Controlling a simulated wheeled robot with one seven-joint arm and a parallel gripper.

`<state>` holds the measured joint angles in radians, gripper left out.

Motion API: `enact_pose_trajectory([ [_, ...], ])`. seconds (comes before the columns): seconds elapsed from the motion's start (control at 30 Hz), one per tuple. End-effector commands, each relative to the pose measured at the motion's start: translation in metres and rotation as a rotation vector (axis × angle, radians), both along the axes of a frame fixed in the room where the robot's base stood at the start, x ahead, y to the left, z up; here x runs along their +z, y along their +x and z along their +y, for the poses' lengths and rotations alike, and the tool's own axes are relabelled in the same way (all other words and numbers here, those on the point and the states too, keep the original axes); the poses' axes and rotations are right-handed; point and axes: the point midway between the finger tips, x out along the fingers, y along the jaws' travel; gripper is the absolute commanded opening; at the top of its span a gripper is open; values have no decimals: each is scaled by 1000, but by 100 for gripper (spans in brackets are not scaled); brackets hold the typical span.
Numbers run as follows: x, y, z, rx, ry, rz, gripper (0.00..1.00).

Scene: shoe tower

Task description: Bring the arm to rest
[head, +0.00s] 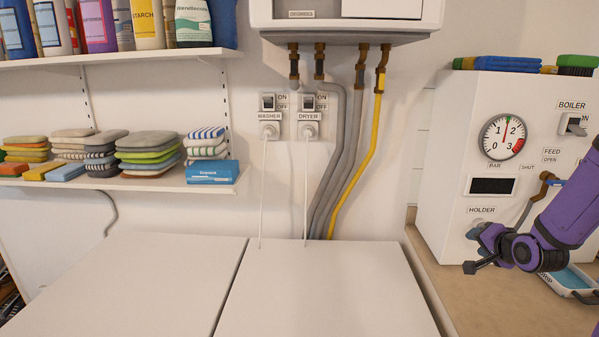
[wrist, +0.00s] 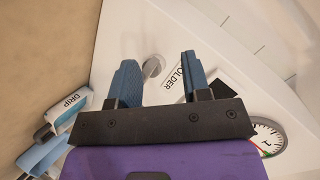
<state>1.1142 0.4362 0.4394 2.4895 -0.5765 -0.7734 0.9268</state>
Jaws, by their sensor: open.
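My purple arm (head: 575,215) reaches in from the right in the head view. My gripper (head: 484,235) is in front of the boiler panel, by the HOLDER label (head: 482,210). In the wrist view my gripper (wrist: 158,68) has its two blue fingers spread apart, with nothing held between them. A round grey holder (wrist: 153,67) on the panel shows between the fingers. I cannot tell the exact gap between the fingertips and the panel.
The white boiler (head: 450,160) stands on a beige counter (head: 480,300) with a valve lever (head: 548,178) near my arm. A blue-and-white drip tray (head: 572,280) lies under the arm. The white machine tops (head: 320,285) to the left are clear.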

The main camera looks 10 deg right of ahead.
Motion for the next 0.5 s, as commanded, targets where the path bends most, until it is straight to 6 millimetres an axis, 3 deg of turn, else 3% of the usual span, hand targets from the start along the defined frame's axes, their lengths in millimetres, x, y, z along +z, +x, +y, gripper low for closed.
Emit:
enact_pose_trajectory([
  [0.23,45,2,43,109,-255,219,44],
  [0.5,101,-18,94,207,-460,401,44],
])
